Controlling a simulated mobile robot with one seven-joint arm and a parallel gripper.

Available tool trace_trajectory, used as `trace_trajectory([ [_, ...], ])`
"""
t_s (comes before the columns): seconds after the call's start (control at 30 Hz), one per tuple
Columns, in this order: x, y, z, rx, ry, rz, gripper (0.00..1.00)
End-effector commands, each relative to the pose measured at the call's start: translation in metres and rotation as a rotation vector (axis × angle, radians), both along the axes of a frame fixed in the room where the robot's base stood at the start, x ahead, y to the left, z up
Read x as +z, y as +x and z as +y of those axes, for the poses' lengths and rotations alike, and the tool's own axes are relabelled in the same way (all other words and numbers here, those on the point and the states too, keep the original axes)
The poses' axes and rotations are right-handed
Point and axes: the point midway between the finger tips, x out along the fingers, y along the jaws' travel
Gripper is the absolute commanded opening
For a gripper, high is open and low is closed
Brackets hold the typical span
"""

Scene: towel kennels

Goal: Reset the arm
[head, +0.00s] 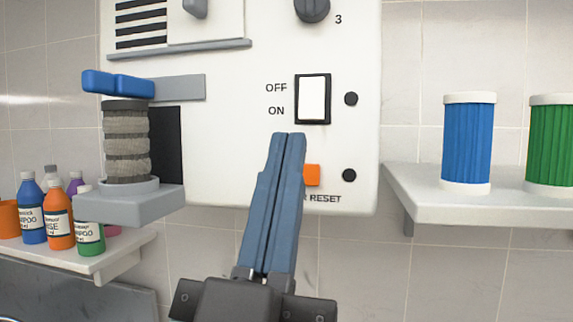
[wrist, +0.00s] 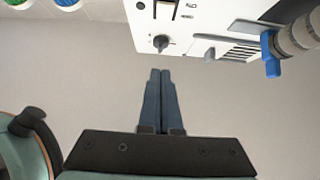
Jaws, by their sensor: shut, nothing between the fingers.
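My gripper (head: 289,136) is shut and empty, its two blue fingers pressed together and pointing up in front of the white wall panel (head: 230,140). In the head view the fingers overlap the panel's lower part, just left of an orange button (head: 312,175), and hide part of the label ending in "RESET". I cannot tell whether they touch the panel. In the wrist view the shut gripper (wrist: 160,71) points towards the panel (wrist: 205,15) and appears apart from it. A white OFF/ON rocker switch (head: 312,99) sits above the fingertips.
A ribbed grey cylinder (head: 127,145) with a blue handle (head: 118,83) stands on a bracket (head: 130,204) at left. Several bottles (head: 60,228) stand on a lower left shelf. A right shelf (head: 480,208) holds a blue cylinder (head: 468,143) and a green one (head: 552,143).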

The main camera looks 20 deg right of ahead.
Motion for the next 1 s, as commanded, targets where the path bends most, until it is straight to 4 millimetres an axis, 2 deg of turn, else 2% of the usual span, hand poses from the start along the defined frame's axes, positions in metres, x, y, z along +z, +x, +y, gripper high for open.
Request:
trace_trajectory([
  [0.3,0.001,0.0,0.001,0.007,0.002,0.0,0.0],
  [0.43,0.006,0.003,0.01,0.084,0.025,0.0,0.0],
  [0.57,0.015,0.009,0.031,0.239,0.051,0.009,0.0],
  [0.8,0.031,0.009,0.083,0.511,0.031,0.035,0.0],
  [1.0,0.036,0.006,0.101,0.594,0.01,0.043,0.0],
])
